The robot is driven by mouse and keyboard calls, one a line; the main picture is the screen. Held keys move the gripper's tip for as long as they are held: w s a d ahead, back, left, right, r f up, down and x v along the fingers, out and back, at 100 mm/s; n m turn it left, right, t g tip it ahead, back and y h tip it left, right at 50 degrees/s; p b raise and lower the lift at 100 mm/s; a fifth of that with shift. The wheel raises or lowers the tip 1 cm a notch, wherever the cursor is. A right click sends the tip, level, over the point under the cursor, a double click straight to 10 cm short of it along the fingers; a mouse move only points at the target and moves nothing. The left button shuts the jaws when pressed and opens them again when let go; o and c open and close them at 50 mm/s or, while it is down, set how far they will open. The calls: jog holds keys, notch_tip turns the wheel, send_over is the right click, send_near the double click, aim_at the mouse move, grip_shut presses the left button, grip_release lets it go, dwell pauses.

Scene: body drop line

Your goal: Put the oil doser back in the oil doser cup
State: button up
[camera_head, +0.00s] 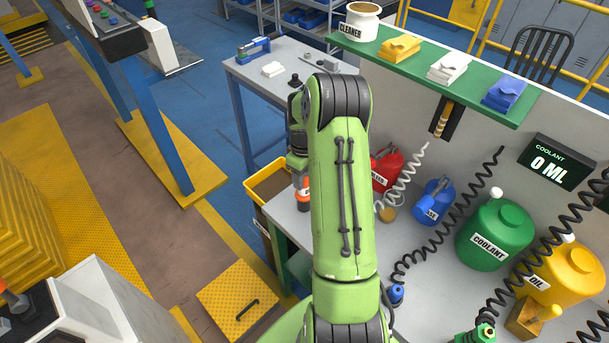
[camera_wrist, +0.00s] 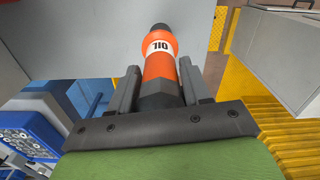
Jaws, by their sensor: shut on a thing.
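The oil doser (camera_wrist: 159,62) is an orange cylinder with a white "OIL" label and black ends. My gripper (camera_wrist: 158,88) has its two fingers on either side of the doser's dark lower part. In the head view the orange doser (camera_head: 304,199) shows beside my green arm, near the left edge of the grey counter, with most of my gripper hidden. I cannot surely identify the oil doser cup. A yellow-brown block (camera_head: 522,317) stands in front of the yellow "OIL" tank (camera_head: 566,275) at the right, and may be it.
The counter (camera_head: 432,318) also holds a green "COOLANT" tank (camera_head: 497,235), a blue can (camera_head: 433,203) and a red can (camera_head: 386,168). Coiled hoses hang over it. A green shelf (camera_head: 415,71) runs above. A yellow bin (camera_head: 269,182) stands by the counter's left end.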

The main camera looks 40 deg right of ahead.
jog(key=shift+f, duration=0.1)
jog(key=o, duration=1)
jog(key=shift+c, duration=0.2)
